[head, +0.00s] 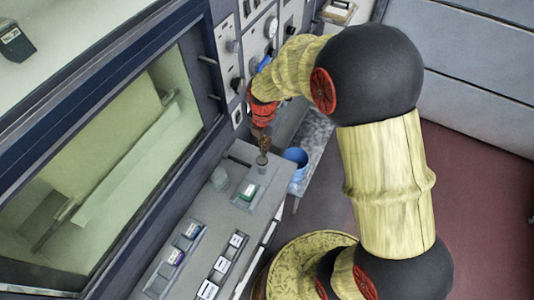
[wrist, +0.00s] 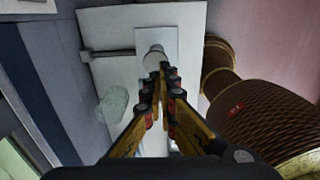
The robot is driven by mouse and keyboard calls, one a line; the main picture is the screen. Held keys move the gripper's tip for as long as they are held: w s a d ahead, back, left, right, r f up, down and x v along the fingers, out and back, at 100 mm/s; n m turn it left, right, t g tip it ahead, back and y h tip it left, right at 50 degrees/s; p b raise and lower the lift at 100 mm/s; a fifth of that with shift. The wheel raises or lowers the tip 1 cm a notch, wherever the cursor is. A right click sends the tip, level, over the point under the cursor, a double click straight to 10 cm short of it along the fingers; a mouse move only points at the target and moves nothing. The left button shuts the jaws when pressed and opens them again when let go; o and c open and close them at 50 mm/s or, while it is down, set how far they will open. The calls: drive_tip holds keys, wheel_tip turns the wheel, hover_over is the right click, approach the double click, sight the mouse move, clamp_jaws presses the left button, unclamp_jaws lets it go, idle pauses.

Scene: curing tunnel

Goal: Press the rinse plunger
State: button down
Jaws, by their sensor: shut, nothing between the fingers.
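The likely rinse plunger (head: 262,161) is a small pale grey upright cylinder on the grey ledge below the window. In the wrist view its rounded pale top (wrist: 154,53) shows just beyond the fingertips. My gripper (head: 264,148) points down right above it, with its fingers together. In the wrist view my gripper (wrist: 163,69) is shut and empty, its tips overlapping the near side of the plunger. I cannot tell whether the tips touch it. The lower part of the plunger is hidden by the fingers in the wrist view.
Several switches lie further along. A translucent lump (head: 219,178) is left of the plunger. A blue container (head: 296,157) stands to the right. The gauge panel (head: 258,40) rises behind.

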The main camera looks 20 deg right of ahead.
wheel_tip(320, 180, up, 6)
drive_tip(key=shift+f, duration=0.2)
drive_tip(key=shift+f, duration=0.1)
idle(0.7)
